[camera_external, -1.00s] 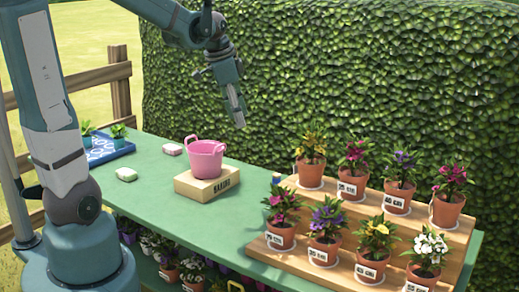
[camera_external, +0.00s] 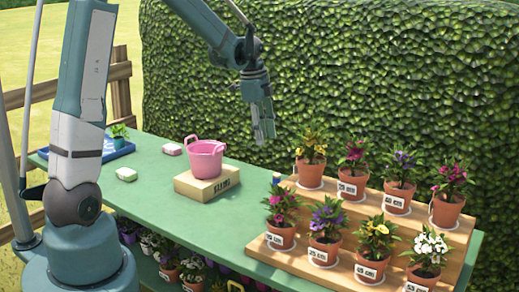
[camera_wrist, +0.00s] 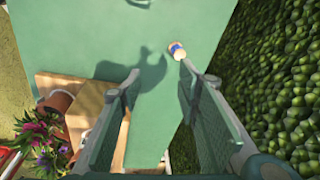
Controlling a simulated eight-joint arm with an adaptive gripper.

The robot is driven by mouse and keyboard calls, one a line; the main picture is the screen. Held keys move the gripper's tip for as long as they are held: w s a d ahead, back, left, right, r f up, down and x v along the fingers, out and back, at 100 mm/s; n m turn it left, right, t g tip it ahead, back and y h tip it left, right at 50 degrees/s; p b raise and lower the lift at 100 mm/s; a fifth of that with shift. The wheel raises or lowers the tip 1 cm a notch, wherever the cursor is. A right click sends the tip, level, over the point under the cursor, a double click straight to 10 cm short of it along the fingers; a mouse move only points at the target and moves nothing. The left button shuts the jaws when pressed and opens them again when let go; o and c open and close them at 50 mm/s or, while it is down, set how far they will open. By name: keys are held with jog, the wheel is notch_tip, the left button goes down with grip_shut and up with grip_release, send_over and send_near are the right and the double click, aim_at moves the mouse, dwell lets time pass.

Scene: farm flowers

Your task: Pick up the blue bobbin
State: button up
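The blue bobbin (camera_wrist: 177,50) shows in the wrist view as a small pale spool with a blue band, on the green table (camera_wrist: 95,35). It appears just beyond the tip of the right finger. In the external view a small blue bit of it (camera_external: 276,179) shows at the back left corner of the wooden stand, mostly hidden by flowers. My gripper (camera_external: 264,136) is in the air above the table's back edge, apart from the bobbin. In the wrist view my gripper (camera_wrist: 159,74) has its two fingers spread with nothing between them.
A stepped wooden stand (camera_external: 348,207) with several potted flowers fills the right of the table. A pink bucket (camera_external: 206,163) stands on a block (camera_external: 204,189) at the middle. A hedge (camera_external: 370,70) rises behind the table.

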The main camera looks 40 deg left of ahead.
aim_at(276, 174)
jog(key=w+f+m, duration=0.1)
jog(key=w+f, duration=0.1)
jog(key=f, duration=0.2)
jog(key=w+f+m+g, duration=0.1)
jog(key=w+f+m, duration=0.1)
jog(key=w+f, duration=0.1)
jog(key=w+f+m, duration=0.1)
jog(key=w+f, duration=0.2)
jog(key=f, duration=0.3)
jog(key=shift+m+g, duration=0.3)
jog(key=shift+m, duration=0.1)
jog(key=shift+s+d+f+b, duration=0.1)
jog(key=shift+f+b, duration=0.25)
jog(key=shift+f, duration=0.9)
jog(key=shift+f, duration=0.1)
jog(key=shift+s+d+f+b, duration=0.1)
jog(key=shift+f+b, duration=0.15)
jog(key=shift+f, duration=0.6)
jog(key=shift+w+d+f+b, duration=0.1)
jog(key=shift+f+b, duration=0.15)
jog(key=shift+f, duration=0.55)
jog(key=shift+s+d+f+b, duration=0.1)
jog(key=shift+f+b, duration=0.15)
jog(key=shift+f, duration=0.6)
jog(key=shift+c, duration=0.2)
jog(key=c, duration=0.9)
